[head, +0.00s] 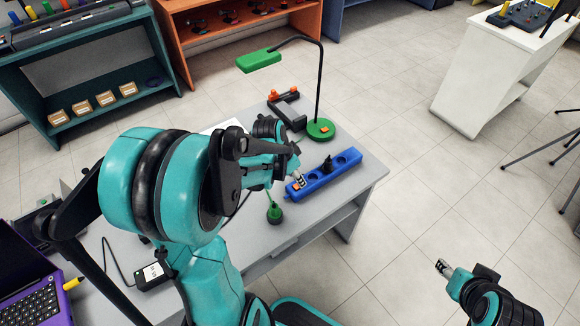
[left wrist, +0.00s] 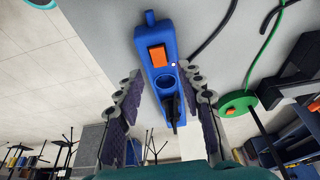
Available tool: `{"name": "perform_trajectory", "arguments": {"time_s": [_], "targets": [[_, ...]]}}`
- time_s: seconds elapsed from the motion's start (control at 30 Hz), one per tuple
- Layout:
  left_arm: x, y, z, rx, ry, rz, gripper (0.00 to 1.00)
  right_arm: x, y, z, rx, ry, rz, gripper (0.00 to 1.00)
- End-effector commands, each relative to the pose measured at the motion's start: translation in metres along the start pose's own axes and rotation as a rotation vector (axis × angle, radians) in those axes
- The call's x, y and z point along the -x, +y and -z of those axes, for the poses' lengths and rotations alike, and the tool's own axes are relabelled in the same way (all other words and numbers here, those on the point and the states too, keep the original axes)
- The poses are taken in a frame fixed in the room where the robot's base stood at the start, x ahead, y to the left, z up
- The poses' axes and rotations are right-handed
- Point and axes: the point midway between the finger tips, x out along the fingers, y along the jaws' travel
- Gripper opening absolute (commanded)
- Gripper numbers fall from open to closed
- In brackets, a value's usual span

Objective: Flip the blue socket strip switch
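The blue socket strip (head: 338,172) lies on the grey table near its right edge, with a black plug (head: 327,164) in it. Its orange switch (head: 296,187) is at the end nearest my left gripper (head: 299,181). In the left wrist view the strip (left wrist: 153,36) runs between the fingers, and the orange switch (left wrist: 157,55) shows just past the tips of my left gripper (left wrist: 161,75). That gripper is open and empty; contact with the strip cannot be told. My right gripper (head: 443,267) is off to the right over the floor, away from the table; its opening is unclear.
A green desk lamp (head: 321,129) stands behind the strip, near a black and orange holder (head: 287,108). A green screwdriver-like tool (head: 274,212) lies left of the strip. A black adapter (head: 153,274) and a purple laptop (head: 30,290) are at the left.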

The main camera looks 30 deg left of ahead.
Motion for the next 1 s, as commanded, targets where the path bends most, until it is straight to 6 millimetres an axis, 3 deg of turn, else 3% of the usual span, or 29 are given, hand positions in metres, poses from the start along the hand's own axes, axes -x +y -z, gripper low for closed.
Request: {"name": "perform_trajectory", "arguments": {"time_s": [0.2,0.4,1.0], "targets": [[0.047,0.000,-0.001,0.002,0.000,0.000,0.38,0.000,0.000,0.000,0.000,0.000,0.000,0.46],[0.075,0.000,-0.001,0.002,0.000,0.001,0.38,0.000,0.000,0.000,0.000,0.000,0.000,0.46],[0.083,0.000,0.000,0.001,0.000,0.000,0.38,0.000,0.000,0.000,0.000,0.000,0.000,0.46]]}}
